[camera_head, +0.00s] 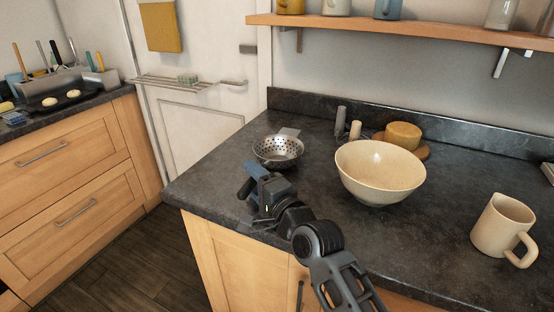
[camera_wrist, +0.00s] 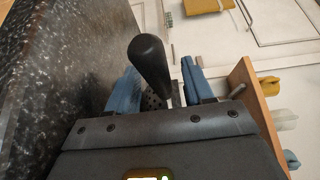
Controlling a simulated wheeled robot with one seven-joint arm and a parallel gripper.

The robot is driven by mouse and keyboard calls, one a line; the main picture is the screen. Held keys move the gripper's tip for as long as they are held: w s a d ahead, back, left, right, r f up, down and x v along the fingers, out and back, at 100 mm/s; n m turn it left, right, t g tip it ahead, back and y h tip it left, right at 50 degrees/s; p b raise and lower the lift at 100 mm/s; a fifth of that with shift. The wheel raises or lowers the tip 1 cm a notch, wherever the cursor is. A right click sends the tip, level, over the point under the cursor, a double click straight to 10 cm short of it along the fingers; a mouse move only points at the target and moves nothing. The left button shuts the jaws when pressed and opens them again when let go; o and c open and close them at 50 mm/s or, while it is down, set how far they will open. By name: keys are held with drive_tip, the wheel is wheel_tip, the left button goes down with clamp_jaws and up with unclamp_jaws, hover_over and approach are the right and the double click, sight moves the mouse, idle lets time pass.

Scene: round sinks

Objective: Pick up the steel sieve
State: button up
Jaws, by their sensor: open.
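The steel sieve (camera_head: 278,151) is a perforated metal bowl on the dark counter, near its left end. My gripper (camera_head: 256,178) is just in front of it, low over the counter's front edge, with blue fingers open. In the wrist view a black handle (camera_wrist: 150,60) sticks up between the open fingers of my gripper (camera_wrist: 161,76), with a gap on both sides. A small perforated patch of the sieve (camera_wrist: 152,100) shows behind it. Most of the bowl is hidden there by the handle, fingers and gripper body.
A large cream bowl (camera_head: 380,176) stands right of the sieve, and a beige mug (camera_head: 500,226) farther right. Behind are two small shakers (camera_head: 341,121) and a round cheese (camera_head: 403,135) on a board. A wooden shelf (camera_head: 400,31) hangs above. The counter's left end is clear.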

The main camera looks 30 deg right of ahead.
drive_tip(key=shift+c, duration=0.4)
clamp_jaws()
drive_tip(key=shift+r, duration=0.1)
